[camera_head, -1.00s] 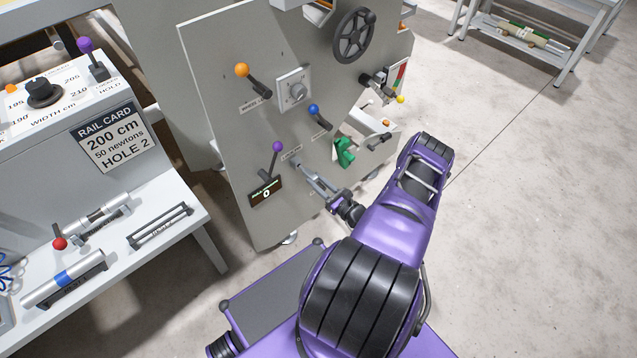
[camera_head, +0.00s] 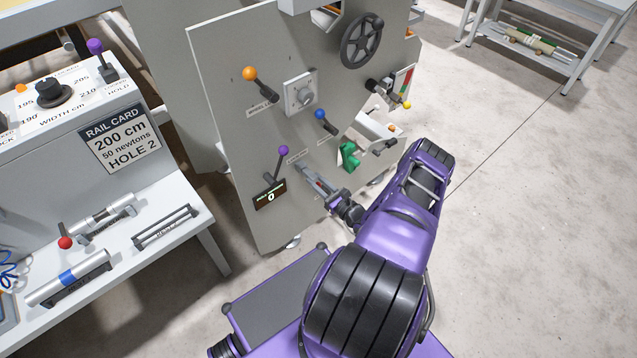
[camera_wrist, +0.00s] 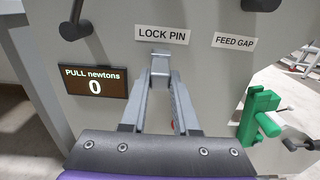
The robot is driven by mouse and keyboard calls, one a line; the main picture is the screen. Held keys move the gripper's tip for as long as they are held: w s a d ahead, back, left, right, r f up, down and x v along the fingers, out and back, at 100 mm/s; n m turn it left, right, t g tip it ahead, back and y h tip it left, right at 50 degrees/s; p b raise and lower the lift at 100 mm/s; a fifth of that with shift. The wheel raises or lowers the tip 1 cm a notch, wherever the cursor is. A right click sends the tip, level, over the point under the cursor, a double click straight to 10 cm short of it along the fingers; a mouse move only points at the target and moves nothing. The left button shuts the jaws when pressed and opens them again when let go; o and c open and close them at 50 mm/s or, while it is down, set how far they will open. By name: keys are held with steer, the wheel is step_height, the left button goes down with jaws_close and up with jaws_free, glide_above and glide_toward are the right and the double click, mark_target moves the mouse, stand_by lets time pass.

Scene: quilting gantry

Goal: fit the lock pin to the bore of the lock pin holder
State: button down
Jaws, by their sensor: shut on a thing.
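My gripper (camera_head: 306,172) reaches to the grey panel. In the wrist view my gripper (camera_wrist: 160,70) has its two grey fingers meeting at the tips, shut on a small grey piece just under the LOCK PIN label (camera_wrist: 163,35). This piece appears to be the lock pin (camera_wrist: 160,56), close against the panel. Its far end is hidden, and I cannot tell the holder or its bore apart from it. A small red spot shows low between the fingers.
A green block (camera_wrist: 258,115) juts from the panel right of my gripper, and it also shows in the head view (camera_head: 348,156). A purple-knobbed lever (camera_head: 282,152) stands above the PULL display (camera_head: 270,196). A bench with silver rollers is at left.

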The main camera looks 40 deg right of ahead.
steer(key=c, duration=0.6)
jaws_free()
steer(key=s, duration=0.5)
steer(key=s+d, duration=0.1)
steer(key=s, duration=0.5)
steer(key=s+p, duration=0.1)
steer(key=s, duration=0.5)
steer(key=shift+s+d, duration=0.15)
steer(key=shift+d, duration=0.05)
